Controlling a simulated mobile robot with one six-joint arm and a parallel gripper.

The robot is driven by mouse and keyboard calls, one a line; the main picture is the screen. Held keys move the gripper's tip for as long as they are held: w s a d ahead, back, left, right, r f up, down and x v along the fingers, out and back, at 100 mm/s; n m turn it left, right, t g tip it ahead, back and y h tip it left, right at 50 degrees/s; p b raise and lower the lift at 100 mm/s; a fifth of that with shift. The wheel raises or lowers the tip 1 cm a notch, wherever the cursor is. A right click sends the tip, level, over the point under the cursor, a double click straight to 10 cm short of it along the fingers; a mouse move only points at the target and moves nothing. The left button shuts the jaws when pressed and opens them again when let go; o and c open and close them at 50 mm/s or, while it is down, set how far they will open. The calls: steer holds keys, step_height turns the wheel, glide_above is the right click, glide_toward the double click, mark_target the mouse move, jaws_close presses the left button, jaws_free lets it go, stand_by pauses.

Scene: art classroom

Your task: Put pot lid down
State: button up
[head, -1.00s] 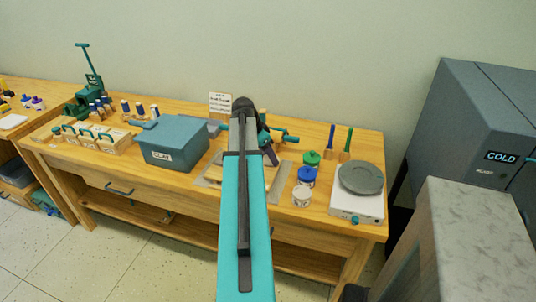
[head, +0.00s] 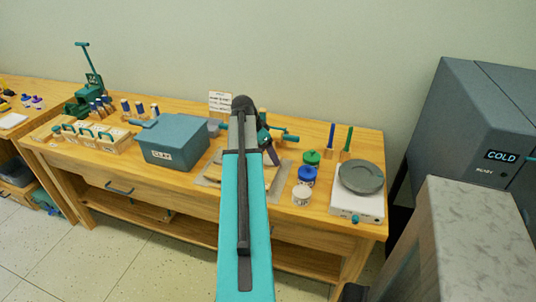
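My arm reaches out over the wooden workbench (head: 120,181). It hides most of what is at its far end, including my gripper's fingertips. A dark part and a teal part show just right of the arm's end; I cannot tell whether they belong to my gripper. Several small paint pots stand right of the arm: one with a green top (head: 311,158), one with a blue top (head: 307,174) and a white one (head: 301,197). I cannot make out a separate loose pot lid, nor whether my gripper holds one.
A grey-blue clay box (head: 172,153) stands left of the arm. A round grey plate (head: 361,176) on a white base (head: 357,210) stands at the bench's right end. Two upright brushes (head: 347,143) stand behind the pots. A large grey cabinet marked COLD (head: 480,125) is at right.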

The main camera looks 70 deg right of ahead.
steer(key=b+v, duration=0.1)
steer(key=v, duration=1)
steer(key=shift+r, duration=0.3)
steer(key=shift+r, duration=0.1)
stand_by(0.5)
